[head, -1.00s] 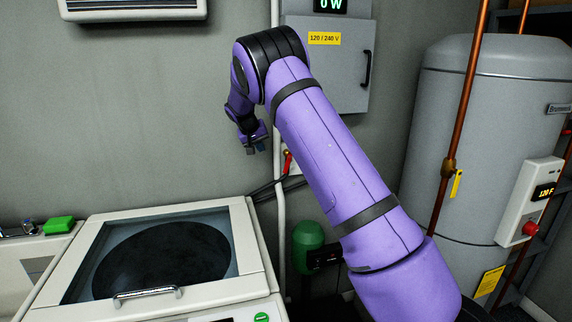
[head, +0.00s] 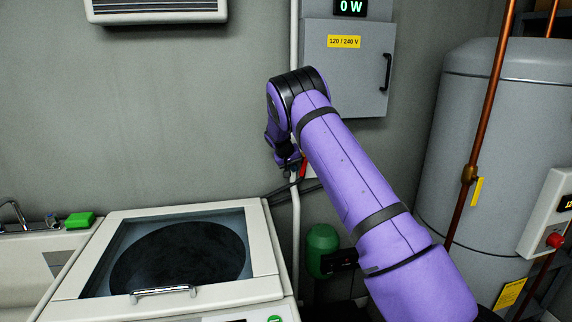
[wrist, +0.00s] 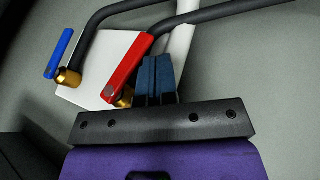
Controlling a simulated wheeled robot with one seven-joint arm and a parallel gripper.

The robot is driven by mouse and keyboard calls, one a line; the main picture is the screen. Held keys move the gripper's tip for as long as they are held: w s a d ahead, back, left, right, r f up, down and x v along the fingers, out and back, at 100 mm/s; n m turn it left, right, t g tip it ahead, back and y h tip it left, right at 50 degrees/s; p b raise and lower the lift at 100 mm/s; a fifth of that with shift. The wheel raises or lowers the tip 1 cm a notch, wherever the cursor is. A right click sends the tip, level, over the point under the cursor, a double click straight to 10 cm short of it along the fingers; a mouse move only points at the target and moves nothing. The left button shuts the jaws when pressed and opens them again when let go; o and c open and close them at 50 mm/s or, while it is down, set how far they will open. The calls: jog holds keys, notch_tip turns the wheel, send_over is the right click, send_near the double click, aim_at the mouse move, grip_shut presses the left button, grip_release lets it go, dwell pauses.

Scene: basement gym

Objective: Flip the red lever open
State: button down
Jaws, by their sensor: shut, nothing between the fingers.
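The red lever (wrist: 131,66) sits on a brass valve (wrist: 125,97) in front of a white wall plate (wrist: 99,53). It also shows in the head view (head: 303,167), small and partly hidden by my arm. In the wrist view my gripper (wrist: 156,66) is shut and empty, its two blue fingers together just right of the lever. The fingers look very close to the lever; I cannot tell if they touch. In the head view my gripper (head: 289,170) is low beside the lever, against the wall side.
A blue lever (wrist: 62,53) on another brass valve is left of the red one. Dark hoses (wrist: 210,17) run from the valves. A white pipe (head: 296,225) runs down the wall. A lidded machine (head: 265,262) stands below left; a grey tank (head: 470,170) stands right.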

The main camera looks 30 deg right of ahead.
jog(key=shift+s+d+f, duration=0.15)
jog(key=shift+d+f, duration=0.05)
jog(key=shift+d, duration=0.3)
jog(key=shift+s+d+f+h, duration=0.15)
jog(key=shift+d+f+h, duration=0.35)
jog(key=shift+d+f, duration=0.05)
jog(key=shift+r, duration=0.1)
